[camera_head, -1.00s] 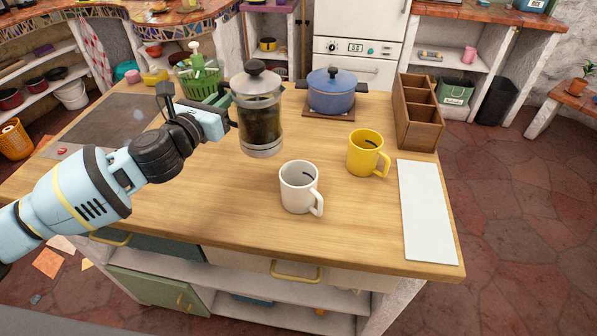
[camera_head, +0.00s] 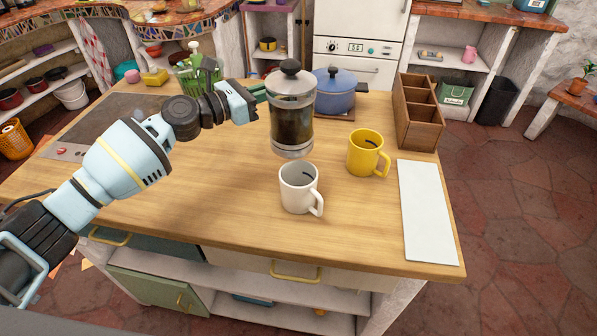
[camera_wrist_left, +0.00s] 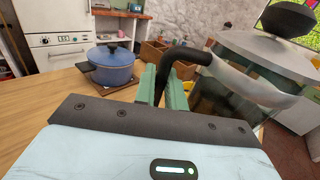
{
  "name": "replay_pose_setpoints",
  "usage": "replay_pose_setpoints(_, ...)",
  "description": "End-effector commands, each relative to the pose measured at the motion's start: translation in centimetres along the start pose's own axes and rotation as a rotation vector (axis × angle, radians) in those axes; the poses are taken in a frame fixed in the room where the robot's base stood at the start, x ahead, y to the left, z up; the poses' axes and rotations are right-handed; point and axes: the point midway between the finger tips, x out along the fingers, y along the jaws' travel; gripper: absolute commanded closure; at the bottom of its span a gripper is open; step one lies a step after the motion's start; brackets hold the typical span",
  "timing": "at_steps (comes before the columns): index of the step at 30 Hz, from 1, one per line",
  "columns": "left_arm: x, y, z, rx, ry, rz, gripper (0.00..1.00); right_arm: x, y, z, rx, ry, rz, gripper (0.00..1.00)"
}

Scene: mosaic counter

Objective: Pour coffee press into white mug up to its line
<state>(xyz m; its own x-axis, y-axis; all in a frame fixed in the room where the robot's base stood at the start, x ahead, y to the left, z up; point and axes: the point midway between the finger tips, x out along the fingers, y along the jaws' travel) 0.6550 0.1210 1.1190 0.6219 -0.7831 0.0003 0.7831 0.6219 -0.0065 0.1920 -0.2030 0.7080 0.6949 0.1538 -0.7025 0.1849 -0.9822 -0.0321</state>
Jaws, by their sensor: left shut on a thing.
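In the left wrist view the green fingers (camera_wrist_left: 163,88) close on the black handle (camera_wrist_left: 184,56), with the press (camera_wrist_left: 238,85) at the right. The white mug (camera_head: 297,190) stands upright on the counter, its handle to the front right. A dark line shows on its inner wall. My right gripper is not in view.
A yellow mug (camera_head: 364,154) stands right of the white mug. A blue pot (camera_head: 336,92), a wooden divided box (camera_head: 418,112) and a green basket stand behind. A white board (camera_head: 427,212) lies at the right. The counter's front left is clear.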

Motion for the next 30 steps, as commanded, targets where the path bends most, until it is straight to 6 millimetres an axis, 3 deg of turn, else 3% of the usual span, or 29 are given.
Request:
replay_pose_setpoints(10, 0.5, 1.1, -0.3, -0.002, -0.009, -0.125, 1.0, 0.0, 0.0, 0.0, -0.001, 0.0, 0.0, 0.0)
replay_pose_setpoints(24, 0.3, 1.4, -0.4, 0.004, -0.009, -0.142, 1.0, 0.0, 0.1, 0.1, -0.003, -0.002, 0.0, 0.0)
replay_pose_setpoints(30, 0.4, 1.9, 0.7, 0.117, -0.015, -0.141, 1.0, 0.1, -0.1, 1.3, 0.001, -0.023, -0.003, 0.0)
